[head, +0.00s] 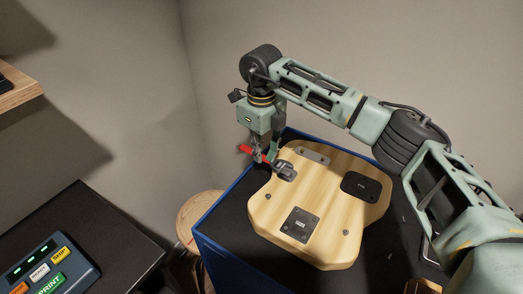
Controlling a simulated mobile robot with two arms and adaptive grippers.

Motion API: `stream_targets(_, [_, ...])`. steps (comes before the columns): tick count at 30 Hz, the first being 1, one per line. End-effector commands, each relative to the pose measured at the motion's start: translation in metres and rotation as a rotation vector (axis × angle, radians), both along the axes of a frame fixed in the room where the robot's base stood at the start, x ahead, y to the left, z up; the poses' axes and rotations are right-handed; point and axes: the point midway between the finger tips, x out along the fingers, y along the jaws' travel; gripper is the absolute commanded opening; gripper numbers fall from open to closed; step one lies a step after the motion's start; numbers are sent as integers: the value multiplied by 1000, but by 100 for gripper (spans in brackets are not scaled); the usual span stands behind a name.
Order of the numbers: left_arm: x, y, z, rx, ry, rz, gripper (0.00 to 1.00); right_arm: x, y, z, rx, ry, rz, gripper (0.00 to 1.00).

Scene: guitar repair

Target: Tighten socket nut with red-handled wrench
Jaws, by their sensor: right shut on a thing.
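My right gripper (264,157) points down at the far left edge of a pale wooden guitar body (335,220). It is shut on the red-handled wrench (246,149), whose red handle sticks out to the left and behind the fingers. Grey metal (286,170) shows just right of the fingers, at the body's edge; I cannot tell how much of it is wrench head and how much is socket. The socket nut is too small or hidden to make out. My left gripper is not in view.
The guitar body lies on a dark-topped blue-sided bench (213,243). It carries a black plate (361,186), a square dark plate (300,225) and a metal plate (313,154). A round wooden stool (190,213) stands left. A button panel (45,268) sits on a black table.

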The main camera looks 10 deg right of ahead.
Motion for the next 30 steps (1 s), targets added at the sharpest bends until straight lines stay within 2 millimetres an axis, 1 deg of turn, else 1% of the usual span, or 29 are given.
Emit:
stream_targets(11, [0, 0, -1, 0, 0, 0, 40, -1, 1, 0, 0, 0, 17, 0])
stream_targets(14, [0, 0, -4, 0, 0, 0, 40, -7, 4, -1, 1, -1, 102, 0])
stream_targets(22, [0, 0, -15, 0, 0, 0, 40, -29, 17, -1, 0, -2, 425, 0])
stream_targets(26, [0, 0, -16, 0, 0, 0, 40, -34, 20, -1, 1, 0, 496, 0])
stream_targets(30, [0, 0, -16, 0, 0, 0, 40, -35, 20, 0, 1, 0, 504, 0])
